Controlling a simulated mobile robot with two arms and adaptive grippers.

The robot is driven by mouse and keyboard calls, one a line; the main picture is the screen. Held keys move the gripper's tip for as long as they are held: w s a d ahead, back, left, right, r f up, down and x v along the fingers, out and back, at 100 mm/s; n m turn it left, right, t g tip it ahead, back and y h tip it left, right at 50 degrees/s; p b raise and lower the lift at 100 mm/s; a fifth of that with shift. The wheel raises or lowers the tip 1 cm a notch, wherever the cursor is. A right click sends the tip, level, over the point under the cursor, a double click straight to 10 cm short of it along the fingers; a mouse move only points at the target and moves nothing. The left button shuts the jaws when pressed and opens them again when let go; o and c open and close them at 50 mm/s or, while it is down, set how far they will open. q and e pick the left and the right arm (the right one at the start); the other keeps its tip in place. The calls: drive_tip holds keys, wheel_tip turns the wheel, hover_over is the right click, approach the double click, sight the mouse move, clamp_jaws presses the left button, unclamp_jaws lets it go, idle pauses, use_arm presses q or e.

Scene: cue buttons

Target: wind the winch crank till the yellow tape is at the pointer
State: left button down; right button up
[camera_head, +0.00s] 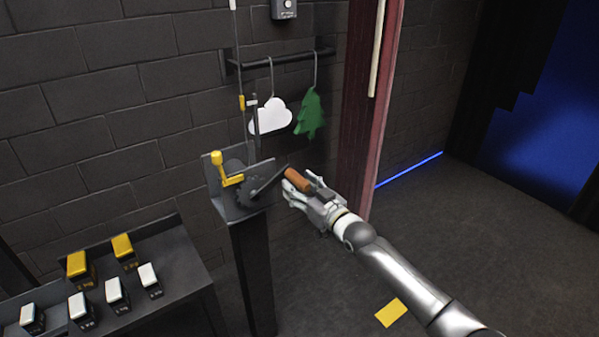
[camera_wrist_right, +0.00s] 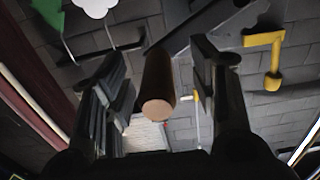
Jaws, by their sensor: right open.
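The winch (camera_head: 238,186) stands on a dark post by the brick wall, with a toothed wheel and a yellow lever (camera_head: 219,166). Its crank arm (camera_head: 267,183) points right and ends in a brown wooden handle (camera_head: 296,179). My right gripper (camera_head: 308,191) is at the handle. In the right wrist view the handle (camera_wrist_right: 158,85) lies between the open fingers (camera_wrist_right: 160,90), with a gap on each side. The yellow tape (camera_head: 242,102) is on the thin upright line above the winch. A small pale marker, perhaps the pointer (camera_head: 252,103), shows close beside it. My left gripper is out of view.
A white cloud (camera_head: 271,118) and a green tree (camera_head: 308,113) hang from a wall bar right of the line. A dark stand (camera_head: 180,268) with several yellow and white weights is at lower left. A reddish post (camera_head: 366,110) stands behind my right arm. A yellow patch (camera_head: 391,312) lies on the floor.

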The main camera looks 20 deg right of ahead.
sight(305, 189)
drive_tip(key=v, duration=0.1)
drive_tip(key=p+v, duration=0.2)
drive_tip(key=shift+s+d+r, duration=0.15)
drive_tip(key=shift+s+r, duration=0.15)
drive_tip(key=shift+s, duration=0.1)
drive_tip(key=p+v, duration=0.3)
drive_tip(key=v, duration=0.1)
drive_tip(key=shift+s+d, duration=0.2)
drive_tip(key=shift+s, duration=0.35)
drive_tip(key=shift+f, duration=0.1)
